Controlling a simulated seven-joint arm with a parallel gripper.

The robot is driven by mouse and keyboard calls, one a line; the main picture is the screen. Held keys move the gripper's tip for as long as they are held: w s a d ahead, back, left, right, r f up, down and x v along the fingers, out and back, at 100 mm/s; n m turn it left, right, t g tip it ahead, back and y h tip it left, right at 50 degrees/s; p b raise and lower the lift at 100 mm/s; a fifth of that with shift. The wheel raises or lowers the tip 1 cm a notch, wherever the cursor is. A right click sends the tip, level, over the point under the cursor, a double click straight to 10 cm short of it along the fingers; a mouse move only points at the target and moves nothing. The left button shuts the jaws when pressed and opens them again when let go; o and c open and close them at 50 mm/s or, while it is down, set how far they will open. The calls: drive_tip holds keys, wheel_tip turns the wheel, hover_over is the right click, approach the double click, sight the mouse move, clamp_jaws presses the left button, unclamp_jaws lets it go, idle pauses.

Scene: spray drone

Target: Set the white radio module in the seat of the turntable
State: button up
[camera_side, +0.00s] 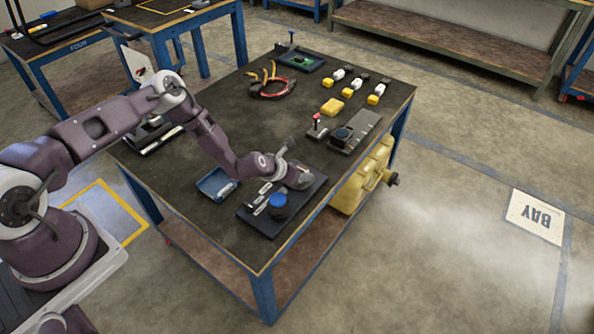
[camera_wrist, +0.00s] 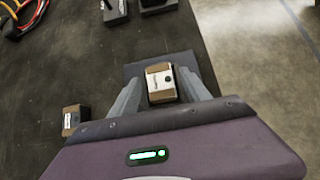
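My gripper (camera_side: 300,180) is low over a dark board (camera_side: 262,222) at the near end of the workbench. In the wrist view its two grey fingers (camera_wrist: 160,88) stand on either side of a small white-topped module (camera_wrist: 160,80) with brown sides. It looks like the white radio module. Whether the fingers press on it or stand just clear is not plain. A similar white and brown piece (camera_wrist: 73,117) lies to the left. A dark round part (camera_side: 342,134) on a grey plate, possibly the turntable, stands further back; its seat cannot be made out.
A blue knob (camera_side: 277,204) stands on the dark board, with a blue tray (camera_side: 215,185) to its left. A red-topped lever (camera_side: 317,120), a yellow block (camera_side: 333,106), a red cable coil (camera_side: 272,88) and several yellow-white pieces sit further back. Bare tabletop lies between.

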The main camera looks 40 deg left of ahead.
drive_tip(key=shift+r, duration=0.15)
drive_tip(key=v, duration=1.2)
drive_tip(key=s+d+r+m+g+h, duration=0.1)
drive_tip(key=s+r+m, duration=0.2)
drive_tip(key=r+m, duration=0.85)
drive_tip(key=s+d+r+m+g, duration=0.1)
drive_tip(key=s+d+r+m, duration=0.15)
drive_tip(key=r+m, duration=0.9)
drive_tip(key=s+a+r+m, duration=0.1)
drive_tip(key=s+r+m, duration=0.3)
drive_tip(key=s, duration=0.5)
drive_tip(key=s+a+r+m+g, duration=0.1)
drive_tip(key=s+r+m, duration=0.3)
drive_tip(key=s, duration=0.5)
drive_tip(key=s+a+r+m+y, duration=0.1)
drive_tip(key=s+r+m, duration=0.4)
drive_tip(key=s, duration=0.4)
drive_tip(key=shift+s, duration=0.15)
